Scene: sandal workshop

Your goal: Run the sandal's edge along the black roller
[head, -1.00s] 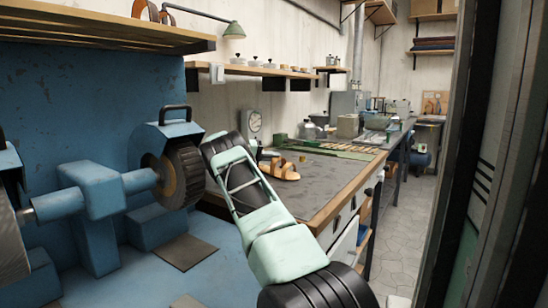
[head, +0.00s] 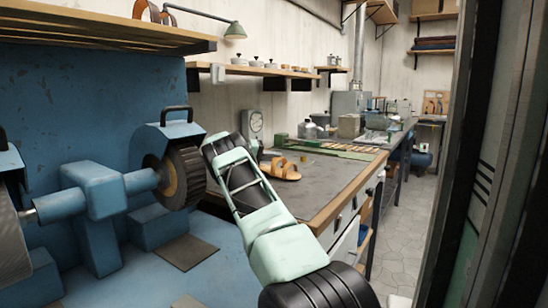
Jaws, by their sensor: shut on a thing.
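The black roller (head: 188,176) is a dark ribbed wheel with a tan hub, under a blue hood on the left machine. My arm rises from the bottom middle, and its far end stands just right of the roller, with a narrow gap in the picture. My gripper and its fingertips are hidden behind my arm's end links. A tan sandal (head: 284,170) with straps shows just right of my arm, over the grey bench top. I cannot tell whether it rests there or is held. It appears apart from the roller.
The blue grinding machine (head: 95,190) fills the left, with another wheel (head: 10,240) at the edge. A wooden-edged workbench (head: 335,203) stands behind my arm. A shelf (head: 110,30) hangs above the machine. A dark upright frame (head: 485,150) closes the right side. Tiled floor (head: 408,215) is free beyond the bench.

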